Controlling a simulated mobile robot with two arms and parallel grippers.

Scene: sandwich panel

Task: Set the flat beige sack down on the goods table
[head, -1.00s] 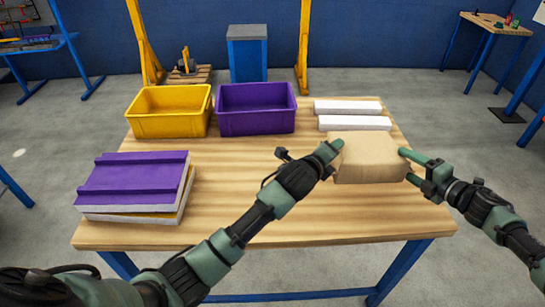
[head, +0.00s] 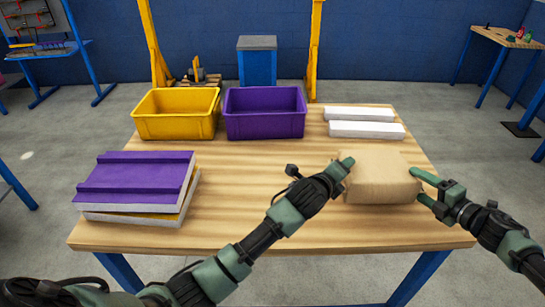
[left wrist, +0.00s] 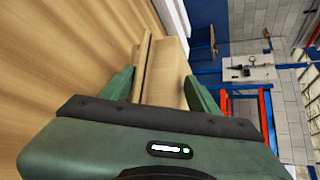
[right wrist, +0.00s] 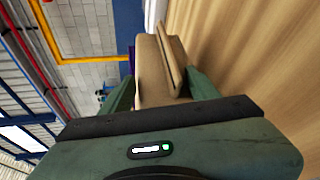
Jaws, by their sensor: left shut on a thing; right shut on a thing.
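The flat beige sack (head: 382,178) is at the right part of the wooden table (head: 260,215), in front of the white blocks. It lies level between my two grippers. My left gripper (head: 343,170) is shut on its left side, and the sack shows between the fingers in the left wrist view (left wrist: 166,75). My right gripper (head: 418,187) is shut on its right side, and the sack shows between the fingers in the right wrist view (right wrist: 158,75). The sack's underside is hidden, so I cannot tell whether it touches the tabletop.
Two white blocks (head: 367,130) lie behind the sack. A yellow bin (head: 177,128) and a purple bin (head: 264,124) stand at the back. A purple panel (head: 135,180) tops a stack at the left. The middle of the tabletop is clear.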

